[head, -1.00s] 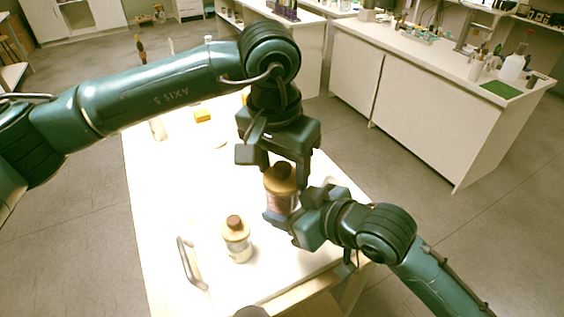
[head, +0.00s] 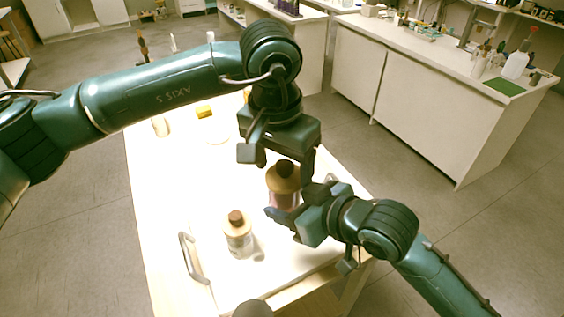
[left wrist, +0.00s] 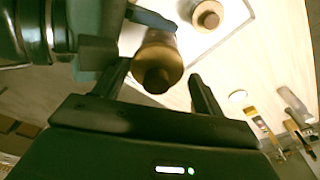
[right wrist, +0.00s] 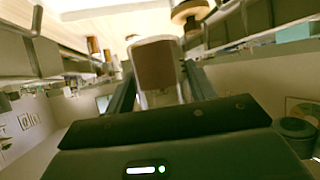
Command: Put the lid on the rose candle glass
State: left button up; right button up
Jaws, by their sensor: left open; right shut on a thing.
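The rose candle glass (head: 284,201), pinkish, is upright above the table, held in my right gripper (head: 286,211). In the right wrist view the glass (right wrist: 158,66) shows between the fingers. A tan lid (head: 284,184) with a dark brown knob sits on top of the glass; whether it is fully seated is hard to tell. My left gripper (head: 283,162) is open, pointing down right above the lid. In the left wrist view the lid (left wrist: 158,55) lies between the spread fingers, apart from the right one.
Another lidded candle glass (head: 239,244) stands on the white tray (head: 222,285) at the front left; its tray handle is beside it. A yellow block (head: 204,112) lies farther back on the white table (head: 160,190). A white counter (head: 440,100) stands to the right.

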pick_arm(q)
jog(key=shift+s+d, duration=0.3)
notch_tip(320, 180, up, 12)
jog(key=a, duration=0.1)
jog(key=shift+s+a, duration=0.3)
